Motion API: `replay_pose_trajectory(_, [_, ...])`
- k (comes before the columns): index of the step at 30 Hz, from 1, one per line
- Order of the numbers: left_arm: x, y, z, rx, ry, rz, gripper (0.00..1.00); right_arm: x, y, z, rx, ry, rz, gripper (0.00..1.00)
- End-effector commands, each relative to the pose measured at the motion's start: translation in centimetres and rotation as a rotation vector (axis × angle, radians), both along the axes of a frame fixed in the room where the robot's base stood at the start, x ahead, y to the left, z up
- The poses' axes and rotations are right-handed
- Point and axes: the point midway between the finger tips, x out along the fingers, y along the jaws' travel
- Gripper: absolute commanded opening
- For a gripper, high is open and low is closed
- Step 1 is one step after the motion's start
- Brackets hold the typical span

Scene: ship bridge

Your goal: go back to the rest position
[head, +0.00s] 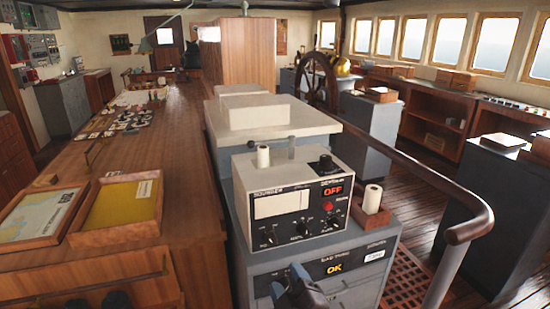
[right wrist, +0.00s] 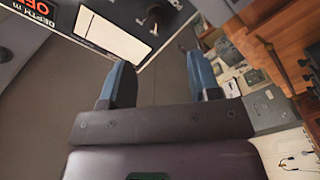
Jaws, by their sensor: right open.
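My right gripper (head: 296,287) shows at the bottom middle of the head view, in front of the grey cabinet (head: 262,291). In the right wrist view its two blue fingers (right wrist: 160,88) stand apart with nothing between them. The sounder box (head: 323,176), with a red OFF display, knobs and a red button, sits on the cabinet just beyond the gripper. Part of its panel also shows tilted at the top of the right wrist view (right wrist: 134,15). I cannot tell how far the fingers are from the cabinet. My left gripper is not in view.
A lit OK display (head: 334,268) is on the cabinet front. A white roll (head: 373,198) stands in a wooden holder right of the box. A handrail (head: 468,229) curves at the right. A long wooden counter (head: 178,150) with framed trays (head: 117,205) lies left.

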Motion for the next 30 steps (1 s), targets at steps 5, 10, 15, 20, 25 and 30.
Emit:
replay_pose_trajectory(5, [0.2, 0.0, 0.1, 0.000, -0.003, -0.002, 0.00, 0.2, -3.6, -1.7, 0.217, 0.134, -0.030, 0.56])
replay_pose_trajectory(10, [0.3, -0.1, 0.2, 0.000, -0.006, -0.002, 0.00, -2.2, -9.8, -6.6, 0.442, 0.313, -0.129, 0.56])
replay_pose_trajectory(15, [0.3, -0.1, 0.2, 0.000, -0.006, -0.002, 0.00, -7.1, -16.6, -12.0, 0.620, 0.465, -0.273, 0.56])
replay_pose_trajectory(20, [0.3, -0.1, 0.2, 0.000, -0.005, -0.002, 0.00, -12.8, -21.8, -16.2, 0.684, 0.562, -0.409, 0.56])
replay_pose_trajectory(25, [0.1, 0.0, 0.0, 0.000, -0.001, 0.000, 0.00, -17.1, -24.3, -18.8, 0.669, 0.620, -0.492, 0.56])
replay_pose_trajectory(30, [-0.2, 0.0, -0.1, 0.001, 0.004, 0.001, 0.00, -18.6, -24.5, -19.6, 0.663, 0.644, -0.510, 0.56])
